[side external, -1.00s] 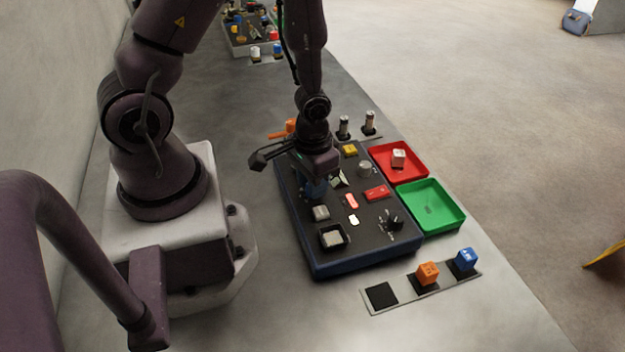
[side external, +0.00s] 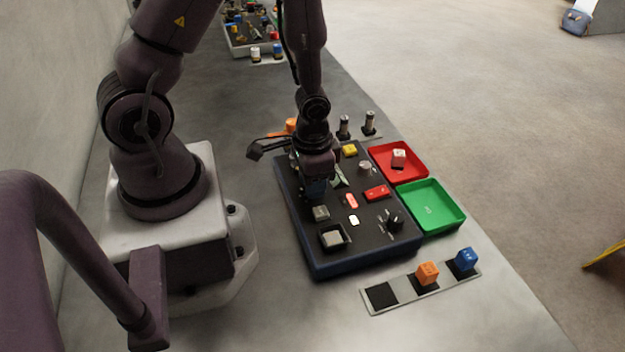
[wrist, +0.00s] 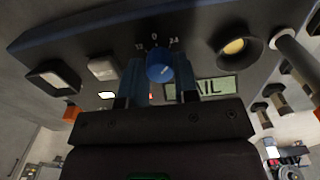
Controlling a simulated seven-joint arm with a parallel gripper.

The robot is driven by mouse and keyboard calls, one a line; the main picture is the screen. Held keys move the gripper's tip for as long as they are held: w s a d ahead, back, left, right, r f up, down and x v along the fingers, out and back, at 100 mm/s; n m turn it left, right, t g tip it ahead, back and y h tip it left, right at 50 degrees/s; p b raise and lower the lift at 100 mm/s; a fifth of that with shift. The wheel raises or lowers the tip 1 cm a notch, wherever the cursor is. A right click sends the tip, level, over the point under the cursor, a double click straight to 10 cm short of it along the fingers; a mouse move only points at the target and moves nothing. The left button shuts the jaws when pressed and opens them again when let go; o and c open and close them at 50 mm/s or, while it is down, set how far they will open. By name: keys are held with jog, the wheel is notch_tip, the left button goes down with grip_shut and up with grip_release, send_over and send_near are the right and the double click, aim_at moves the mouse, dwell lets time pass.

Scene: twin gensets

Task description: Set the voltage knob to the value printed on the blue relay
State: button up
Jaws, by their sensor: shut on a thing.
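The blue knob (wrist: 159,66) sits on the dark panel in the wrist view, with the marks 12, 0 and 24 printed around it. A small pale mark shows on the knob's face; which number it points to is not clear. My gripper (wrist: 159,82) has a blue finger on each side of the knob and is shut on it. In the side view my gripper (side external: 315,190) is low over the panel's left part and hides the knob. The blue relay (side external: 466,259) stands in the right slot of the front strip; its print is too small to read.
A display (wrist: 216,86) reading "AIL", partly covered by my gripper, is beside the knob. The panel (side external: 376,247) also carries buttons and a black knob (side external: 395,220). An orange relay (side external: 427,273) stands beside the blue one. Red (side external: 382,154) and green (side external: 447,222) trays adjoin the panel.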

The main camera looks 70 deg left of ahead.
jog(key=o, duration=0.9)
jog(key=shift+r, duration=0.1)
notch_tip(320, 180, up, 13)
jog(key=shift+f, duration=0.1)
jog(key=s+d+r+t, duration=0.1)
jog(key=r+t, duration=0.1)
jog(key=r, duration=0.3)
jog(key=s+d+r+t, duration=0.1)
jog(key=s+d+r, duration=0.1)
jog(key=r, duration=0.4)
jog(key=s+d+r+t, duration=0.1)
jog(key=r+t, duration=0.1)
jog(key=r, duration=0.4)
jog(key=shift+s+d+t, duration=0.2)
jog(key=shift+s+t, duration=0.1)
jog(key=shift+s, duration=0.1)
